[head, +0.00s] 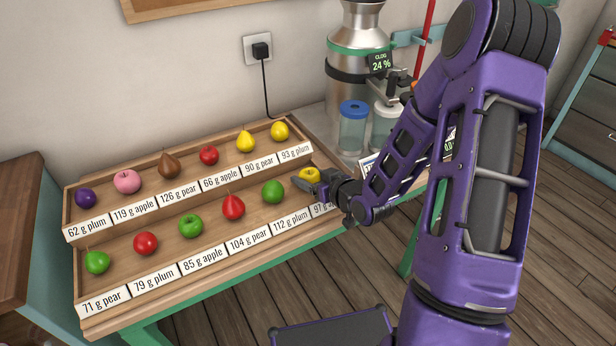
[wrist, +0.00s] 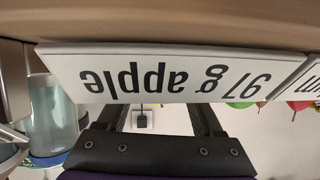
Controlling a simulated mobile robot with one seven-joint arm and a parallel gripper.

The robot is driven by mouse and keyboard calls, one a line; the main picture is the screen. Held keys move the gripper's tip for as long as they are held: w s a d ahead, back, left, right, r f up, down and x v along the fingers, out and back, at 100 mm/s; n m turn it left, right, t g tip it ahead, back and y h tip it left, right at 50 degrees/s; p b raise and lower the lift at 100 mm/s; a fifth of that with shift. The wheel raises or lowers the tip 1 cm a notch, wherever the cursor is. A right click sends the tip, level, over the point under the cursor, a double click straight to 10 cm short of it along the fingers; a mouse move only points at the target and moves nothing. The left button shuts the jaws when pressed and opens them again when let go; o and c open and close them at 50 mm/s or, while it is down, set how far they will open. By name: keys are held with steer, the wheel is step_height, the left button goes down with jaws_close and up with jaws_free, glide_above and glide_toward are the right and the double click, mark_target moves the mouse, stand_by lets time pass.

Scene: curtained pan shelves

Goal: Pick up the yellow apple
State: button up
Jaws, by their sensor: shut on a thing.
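The yellow apple (head: 309,174) is at the right end of the front row of the wooden rack, behind the "97 g apple" card. My gripper (head: 317,185) reaches in from the right at the apple and is shut on it. In the wrist view the "97 g apple" card (wrist: 165,75) appears upside down and hides the fingertips and the apple. I cannot tell whether the apple is lifted off the shelf.
The two-step rack (head: 205,282) holds several other fruits, including a green plum (head: 273,191) left of the apple and a yellow plum (head: 280,131) in the back row. A blue-lidded jar (head: 353,128) and a metal canister (head: 360,50) stand right of the rack.

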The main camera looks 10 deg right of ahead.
mark_target(309, 172)
steer(key=c, duration=0.9)
steer(key=shift+o, duration=0.2)
step_height(309, 172, up, 10)
steer(key=p, duration=0.2)
steer(key=shift+p, duration=0.35)
